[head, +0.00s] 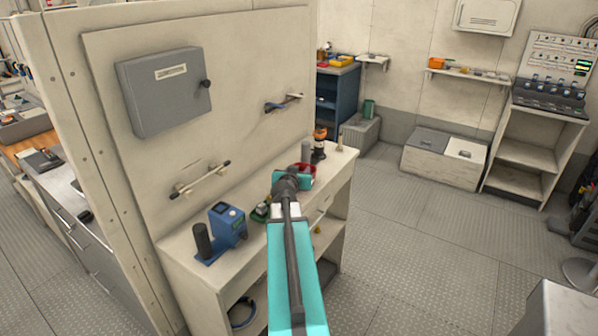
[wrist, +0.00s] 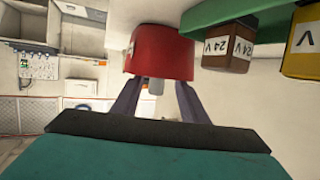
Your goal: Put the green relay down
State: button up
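My gripper (wrist: 160,100) reaches over the bench; its two fingers stand apart in the wrist view, which is upside down. The fingertips are hidden behind the near wall of a red container (wrist: 163,55) with a white label, so I cannot see what is between them. The red container also shows on the bench in the head view (head: 308,170), just past my gripper. A green tray (wrist: 240,15) beside it carries a brown relay (wrist: 230,45) and a yellow one (wrist: 303,40). My arm partly covers that tray in the head view. I cannot make out a green relay.
A blue instrument (head: 228,226) and a black cylinder (head: 203,240) stand on the near left of the bench (head: 181,246). A grey cylinder and an orange-and-black item (head: 319,143) stand behind the red container. A partition with a grey box (head: 163,90) rises behind the bench.

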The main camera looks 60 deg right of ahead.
jog(key=shift+b+v, duration=0.35)
jog(key=shift+v, duration=1.5)
jog(key=shift+r+p, duration=0.25)
jog(key=shift+p, duration=0.75)
jog(key=shift+s+a+r+p, duration=0.2)
jog(key=shift+a+p, duration=0.2)
jog(key=shift+p, duration=0.8)
jog(key=shift+s+a+r+p, duration=0.15)
jog(key=shift+a+p, duration=0.25)
jog(key=shift+p, duration=0.65)
jog(key=shift+a, duration=0.1)
